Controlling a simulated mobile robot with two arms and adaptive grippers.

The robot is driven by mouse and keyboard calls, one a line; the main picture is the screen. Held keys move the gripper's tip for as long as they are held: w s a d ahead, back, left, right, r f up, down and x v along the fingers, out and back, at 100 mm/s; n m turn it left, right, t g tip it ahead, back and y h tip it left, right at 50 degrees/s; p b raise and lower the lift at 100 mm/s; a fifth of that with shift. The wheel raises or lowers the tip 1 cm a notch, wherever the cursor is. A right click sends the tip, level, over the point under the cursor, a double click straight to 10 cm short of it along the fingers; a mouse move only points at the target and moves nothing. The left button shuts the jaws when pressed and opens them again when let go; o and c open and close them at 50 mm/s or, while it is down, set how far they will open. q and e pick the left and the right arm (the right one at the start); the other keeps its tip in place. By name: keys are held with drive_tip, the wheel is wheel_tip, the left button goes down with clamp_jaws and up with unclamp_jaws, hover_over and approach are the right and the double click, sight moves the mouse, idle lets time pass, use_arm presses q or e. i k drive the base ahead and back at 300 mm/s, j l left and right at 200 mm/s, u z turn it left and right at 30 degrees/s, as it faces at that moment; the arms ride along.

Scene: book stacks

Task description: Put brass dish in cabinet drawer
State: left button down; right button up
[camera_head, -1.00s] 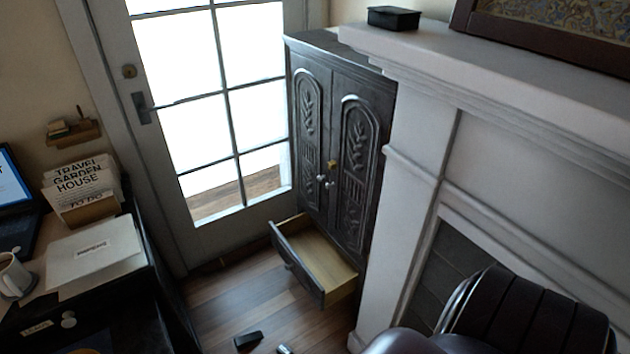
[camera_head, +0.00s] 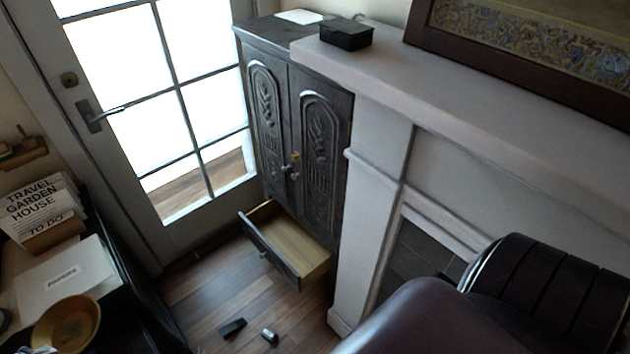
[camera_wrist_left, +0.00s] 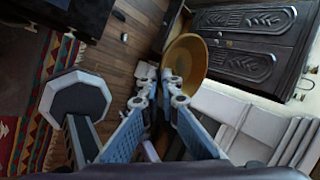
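The round brass dish (camera_head: 66,326) is at the lower left of the head view, in front of the desk's papers. In the left wrist view the dish (camera_wrist_left: 188,62) sits tilted at the tips of my left gripper (camera_wrist_left: 163,80), which appears shut on its rim. The dark carved cabinet (camera_head: 295,135) stands between the glazed door and the fireplace. Its bottom drawer (camera_head: 295,252) is pulled out and the visible inside is empty. Both upper doors are closed. My right gripper is not in view.
The white mantelpiece (camera_head: 480,95) stands right of the cabinet and carries a black box (camera_head: 346,34). Two small objects (camera_head: 232,327) (camera_head: 269,336) lie on the floor before the drawer.

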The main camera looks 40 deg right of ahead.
sight(277, 235)
drive_tip(key=i+z, duration=0.2)
drive_tip(key=z, duration=0.2)
drive_tip(key=i+z, duration=0.2)
drive_tip(key=z, duration=0.25)
drive_tip(key=i+z, duration=0.25)
drive_tip(key=z, duration=0.15)
drive_tip(key=i+j+z, duration=0.15)
drive_tip(key=z, duration=0.25)
